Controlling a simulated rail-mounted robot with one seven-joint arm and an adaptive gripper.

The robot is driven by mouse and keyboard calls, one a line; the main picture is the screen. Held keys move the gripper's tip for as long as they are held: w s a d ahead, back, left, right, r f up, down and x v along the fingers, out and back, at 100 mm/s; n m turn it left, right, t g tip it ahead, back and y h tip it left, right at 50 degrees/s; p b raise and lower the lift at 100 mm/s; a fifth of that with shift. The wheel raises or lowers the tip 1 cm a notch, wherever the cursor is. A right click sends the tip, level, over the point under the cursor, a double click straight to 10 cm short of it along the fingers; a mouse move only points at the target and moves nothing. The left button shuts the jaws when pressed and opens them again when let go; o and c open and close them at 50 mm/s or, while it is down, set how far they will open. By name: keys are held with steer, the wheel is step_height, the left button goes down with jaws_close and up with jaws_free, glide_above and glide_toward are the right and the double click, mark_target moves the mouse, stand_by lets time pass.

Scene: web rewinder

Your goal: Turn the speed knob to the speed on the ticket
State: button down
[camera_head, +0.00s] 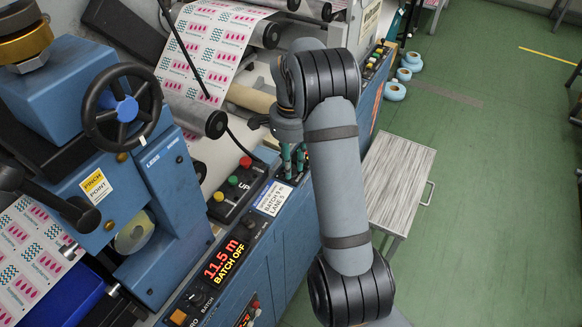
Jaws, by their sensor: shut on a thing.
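My gripper (293,160) reaches down to the blue console (262,262), its teal fingers closed at the panel just above the ticket. What lies between the fingertips is hidden; from its place on the panel it seems to be the speed knob, but its pointer and scale do not show. The white ticket (272,198) lies on the console just below the fingers. Its print is small; I make out "BATCH" and "LANE" lines, but cannot read a speed surely.
A lit display (222,262) reads "11.5 m BATCH OFF". A black handwheel (122,107) stands at upper left. A grey-topped cart (395,180) stands right of the console. Green floor beyond is mostly clear.

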steer(key=shift+m, duration=0.5)
steer(key=c, duration=1.4)
jaws_free()
steer(key=shift+c, duration=0.2)
step_height(320, 180, up, 12)
